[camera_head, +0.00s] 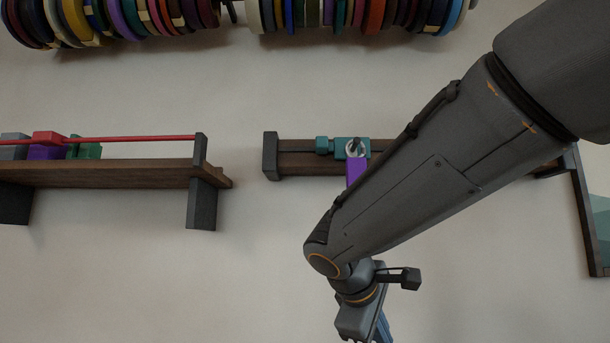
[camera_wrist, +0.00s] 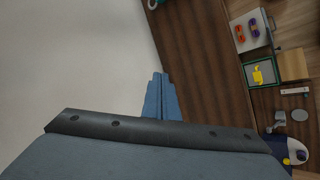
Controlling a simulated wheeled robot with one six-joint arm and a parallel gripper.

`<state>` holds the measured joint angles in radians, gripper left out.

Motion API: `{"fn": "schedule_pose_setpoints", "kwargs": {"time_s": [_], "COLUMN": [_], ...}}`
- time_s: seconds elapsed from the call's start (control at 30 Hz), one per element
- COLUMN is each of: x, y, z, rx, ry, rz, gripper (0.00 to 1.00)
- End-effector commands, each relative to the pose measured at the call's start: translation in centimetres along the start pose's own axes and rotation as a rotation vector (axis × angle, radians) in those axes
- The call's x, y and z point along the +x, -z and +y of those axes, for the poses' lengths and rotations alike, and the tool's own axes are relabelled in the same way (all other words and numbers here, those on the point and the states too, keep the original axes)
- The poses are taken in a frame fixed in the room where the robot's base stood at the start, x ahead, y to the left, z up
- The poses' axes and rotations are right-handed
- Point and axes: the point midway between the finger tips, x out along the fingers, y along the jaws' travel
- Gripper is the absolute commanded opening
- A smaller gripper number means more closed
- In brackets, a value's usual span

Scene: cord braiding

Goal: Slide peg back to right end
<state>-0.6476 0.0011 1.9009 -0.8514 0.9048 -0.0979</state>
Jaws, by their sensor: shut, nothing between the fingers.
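A teal block (camera_head: 343,148) with a light ring and a dark pin on its front sits on a dark wooden rail (camera_head: 298,161) on the wall, nearer the rail's visible left end. It looks like the sliding peg piece. A purple piece (camera_head: 355,172) hangs just below it, partly behind my arm. The rail's right part is hidden by my arm. My gripper (camera_head: 383,331) is below the rail at the bottom of the head view, apart from the teal block. Its blue fingers (camera_wrist: 160,97) are shut and empty in the wrist view.
A left shelf (camera_head: 120,173) carries a red rod (camera_head: 130,139) and coloured blocks. Coloured spools (camera_head: 330,15) line the top. The pale wall between is clear.

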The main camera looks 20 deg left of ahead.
Motion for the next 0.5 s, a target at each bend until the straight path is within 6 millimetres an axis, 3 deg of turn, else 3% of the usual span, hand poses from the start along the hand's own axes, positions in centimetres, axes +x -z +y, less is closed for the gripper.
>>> {"fn": "schedule_pose_setpoints", "kwargs": {"time_s": [0.03, 0.1, 0.2, 0.3, 0.4, 0.5], "x": [-4.3, -10.2, -18.8, -26.7, -32.8, -36.6], "y": [3.8, 7.8, 12.2, 14.8, 16.0, 16.4], "z": [2.7, 6.2, 10.4, 13.5, 15.6, 16.8], "rx": [-0.06, -0.128, -0.186, -0.206, -0.205, -0.198], "ry": [-0.09, -0.221, -0.396, -0.54, -0.645, -0.71], "rz": [0.058, 0.12, 0.193, 0.25, 0.288, 0.309], "gripper": [0.0, 0.0, 0.0, 0.0, 0.0, 0.0]}}
